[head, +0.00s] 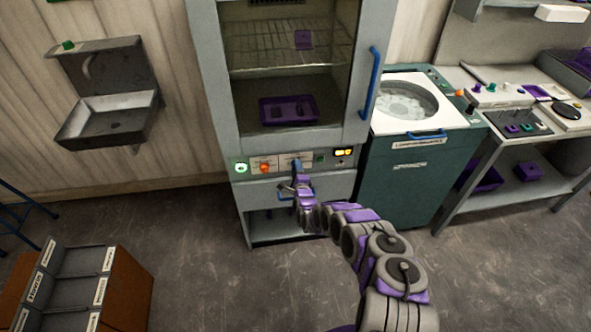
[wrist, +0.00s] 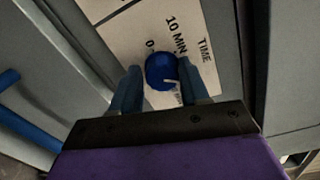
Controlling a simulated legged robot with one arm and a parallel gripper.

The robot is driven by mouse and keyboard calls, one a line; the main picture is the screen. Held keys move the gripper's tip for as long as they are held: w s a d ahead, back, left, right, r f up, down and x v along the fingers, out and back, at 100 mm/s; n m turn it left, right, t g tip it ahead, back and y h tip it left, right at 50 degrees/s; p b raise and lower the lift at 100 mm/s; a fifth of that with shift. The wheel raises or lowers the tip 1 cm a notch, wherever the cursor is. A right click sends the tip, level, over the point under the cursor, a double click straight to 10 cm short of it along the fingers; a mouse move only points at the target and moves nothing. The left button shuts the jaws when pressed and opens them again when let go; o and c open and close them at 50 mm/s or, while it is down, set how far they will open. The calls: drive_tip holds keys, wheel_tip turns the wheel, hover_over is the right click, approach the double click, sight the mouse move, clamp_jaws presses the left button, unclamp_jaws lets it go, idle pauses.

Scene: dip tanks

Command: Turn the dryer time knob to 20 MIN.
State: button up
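The blue dryer time knob (wrist: 160,70) sits on a white label plate (wrist: 207,60) in the wrist view. I can read "TIME", "10 MIN" and "0"; another label beside the knob is mostly hidden by it and a finger. The knob's pale pointer mark is at its lower right, toward the partly hidden label. My gripper (wrist: 160,78) has one finger on each side of the knob; I cannot tell whether the fingers press on it. In the head view my gripper (head: 300,178) is at the control panel of the dryer (head: 212,85), hiding the knob.
A blue door handle (head: 371,82) is above right. A teal tank (head: 405,185) stands close on the right. Open floor lies in front.

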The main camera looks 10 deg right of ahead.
drive_tip(key=shift+o, duration=1.4)
drive_tip(key=shift+f, duration=0.15)
drive_tip(key=shift+o, duration=0.6)
drive_tip(key=s+p, duration=0.4)
drive_tip(key=s, duration=1.3)
drive_tip(key=shift+s+d+r, duration=0.15)
drive_tip(key=shift+d+r, duration=0.05)
drive_tip(key=shift+r, duration=0.1)
